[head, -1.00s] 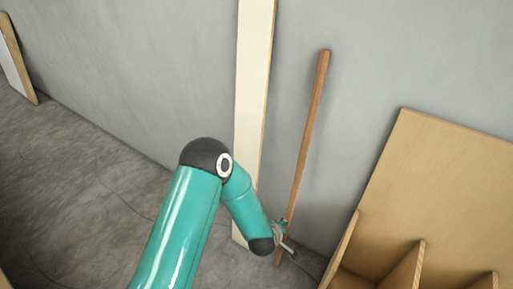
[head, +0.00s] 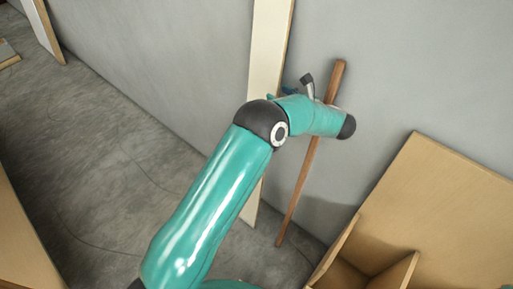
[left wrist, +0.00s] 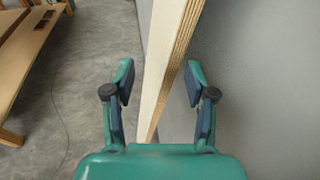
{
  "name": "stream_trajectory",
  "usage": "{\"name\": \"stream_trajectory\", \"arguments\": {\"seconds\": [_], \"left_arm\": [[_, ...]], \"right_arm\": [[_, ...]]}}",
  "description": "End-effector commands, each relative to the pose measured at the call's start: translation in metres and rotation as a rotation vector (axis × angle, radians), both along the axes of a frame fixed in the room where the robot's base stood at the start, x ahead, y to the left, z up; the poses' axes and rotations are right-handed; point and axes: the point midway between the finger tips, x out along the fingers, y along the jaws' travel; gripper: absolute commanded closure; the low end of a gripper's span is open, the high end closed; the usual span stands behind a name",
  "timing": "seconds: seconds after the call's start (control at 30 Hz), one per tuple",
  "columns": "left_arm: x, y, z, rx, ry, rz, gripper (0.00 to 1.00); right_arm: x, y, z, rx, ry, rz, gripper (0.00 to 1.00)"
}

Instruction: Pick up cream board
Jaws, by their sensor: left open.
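The cream board (head: 268,45) is a tall, narrow panel leaning upright against the grey wall, with a plywood edge. My arm hides part of its middle in the head view. My left gripper (head: 281,94) is at the board, part hidden behind my own arm. In the left wrist view the gripper (left wrist: 159,78) is open, with one finger on each side of the cream board (left wrist: 160,45). Gaps show between the fingers and the board there. My right gripper is out of view.
A brown wooden stick (head: 300,185) leans on the wall just right of the board, crossing behind my arm. A wooden unit with compartments (head: 430,200) stands at lower right. Another leaning board (head: 42,28) is at far left. The concrete floor (head: 110,150) left of my arm is mostly clear.

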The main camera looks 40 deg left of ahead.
Motion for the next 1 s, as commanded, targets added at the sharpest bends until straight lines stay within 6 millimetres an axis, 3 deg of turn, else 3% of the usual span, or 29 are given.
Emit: {"name": "stream_trajectory", "arguments": {"seconds": [0.33,0.63,0.97,1.0], "left_arm": [[0.010,0.026,-0.006,0.000,0.003,-0.007,0.44],[0.022,0.066,-0.014,0.001,0.004,-0.008,0.44],[0.024,0.072,-0.017,0.001,0.004,-0.011,0.44],[0.024,0.072,-0.017,0.001,0.004,-0.011,0.51]], "right_arm": [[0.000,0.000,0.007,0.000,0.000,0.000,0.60],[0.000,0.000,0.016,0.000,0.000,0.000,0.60],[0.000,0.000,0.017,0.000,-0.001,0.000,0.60],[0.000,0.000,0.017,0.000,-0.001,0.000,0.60]]}}
